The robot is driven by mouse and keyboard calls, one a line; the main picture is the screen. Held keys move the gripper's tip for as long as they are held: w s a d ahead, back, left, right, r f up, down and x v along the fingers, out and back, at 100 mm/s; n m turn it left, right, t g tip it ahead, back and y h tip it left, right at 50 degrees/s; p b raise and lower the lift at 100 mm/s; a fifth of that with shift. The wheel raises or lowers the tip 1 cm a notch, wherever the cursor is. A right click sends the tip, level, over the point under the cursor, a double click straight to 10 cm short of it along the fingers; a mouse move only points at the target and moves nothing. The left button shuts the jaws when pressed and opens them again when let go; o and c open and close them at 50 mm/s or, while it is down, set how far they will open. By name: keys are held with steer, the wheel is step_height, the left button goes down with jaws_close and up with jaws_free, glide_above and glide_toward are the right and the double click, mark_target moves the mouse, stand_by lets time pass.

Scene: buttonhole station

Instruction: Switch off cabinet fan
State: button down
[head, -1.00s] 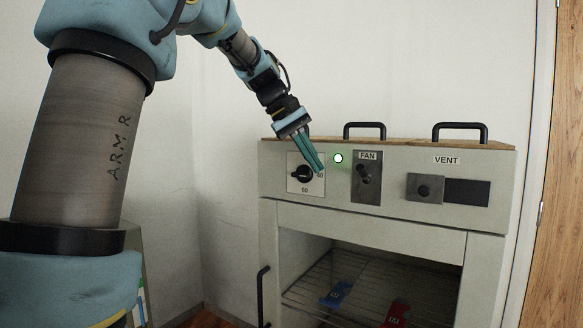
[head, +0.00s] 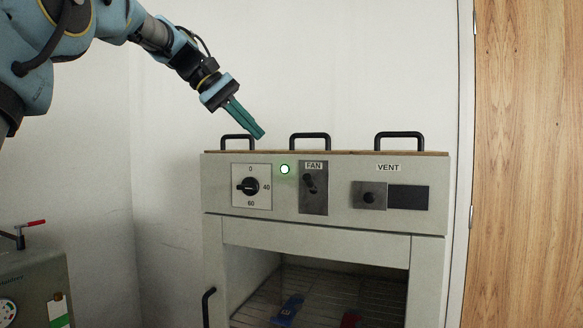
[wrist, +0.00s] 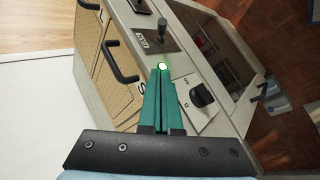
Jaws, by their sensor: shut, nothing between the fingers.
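The grey cabinet (head: 225,227) stands with its control panel facing me. The fan switch (head: 311,184) is a dark toggle lever on a dark plate under the label FAN, its tip up and a little left; it also shows in the wrist view (wrist: 163,28). A green lamp (head: 285,169) to its left is lit. My gripper (head: 262,135) is shut and empty, just above the cabinet's top edge, up and left of the switch and apart from it. In the wrist view the shut fingers (wrist: 162,70) point toward the panel, with the lamp at their tips.
A round timer dial (head: 249,187) is left of the lamp. The vent slider (head: 369,196) is at the right. Several black handles (head: 310,136) stand on the top. A blue item (head: 288,310) and a red item (head: 351,319) lie on the rack inside.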

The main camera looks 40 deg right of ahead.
mark_target(279, 154)
steer(key=p+x, duration=0.1)
steer(key=x, duration=0.7)
steer(key=shift+s+d+f, duration=0.1)
steer(key=shift+s+d, duration=0.05)
steer(key=s+f, duration=0.1)
steer(key=s+d, duration=0.1)
steer(key=shift+s+f+p, duration=0.35)
steer(key=shift+f, duration=0.05)
steer(key=shift+s+d+f, duration=0.1)
steer(key=shift+s+f, duration=0.25)
steer(key=shift+s, duration=0.1)
steer(key=shift+f+b, duration=0.2)
steer(key=shift+b, duration=0.25)
steer(key=shift+f+b, duration=0.1)
steer(key=shift+b, duration=0.3)
steer(key=shift+s, duration=0.1)
